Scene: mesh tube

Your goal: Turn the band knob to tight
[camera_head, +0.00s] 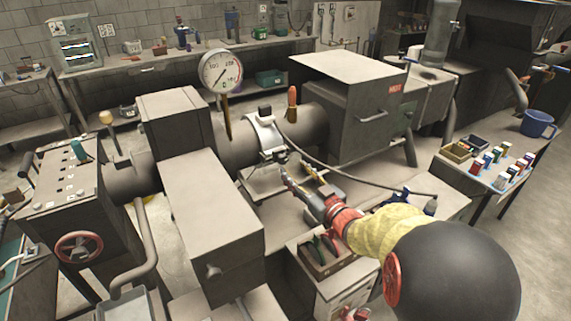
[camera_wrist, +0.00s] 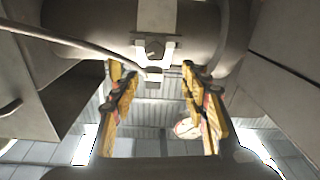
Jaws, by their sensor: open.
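A pale metal band (camera_head: 264,137) wraps around the thick grey mesh tube (camera_head: 236,146). In the wrist view the band (camera_wrist: 155,18) crosses the tube at the top middle. A small dark knob (camera_wrist: 155,48) sits in a bracket on the band, with a small pale block just below it. My gripper (camera_head: 298,174) reaches in from the lower right, close to the band's near side. In the wrist view my gripper (camera_wrist: 160,88) has its yellow fingers spread wide, with nothing between them. The knob appears above the gap and apart from both fingers. Any knob markings are too small to read.
A hose (camera_wrist: 75,42) runs to the band. A round dial gauge (camera_head: 221,70) and a wooden-handled tool (camera_head: 292,103) stand on the tube. Grey housings (camera_head: 357,105) flank it. A tool box (camera_head: 323,252) stands below my arm, and a side table (camera_head: 458,187) is right.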

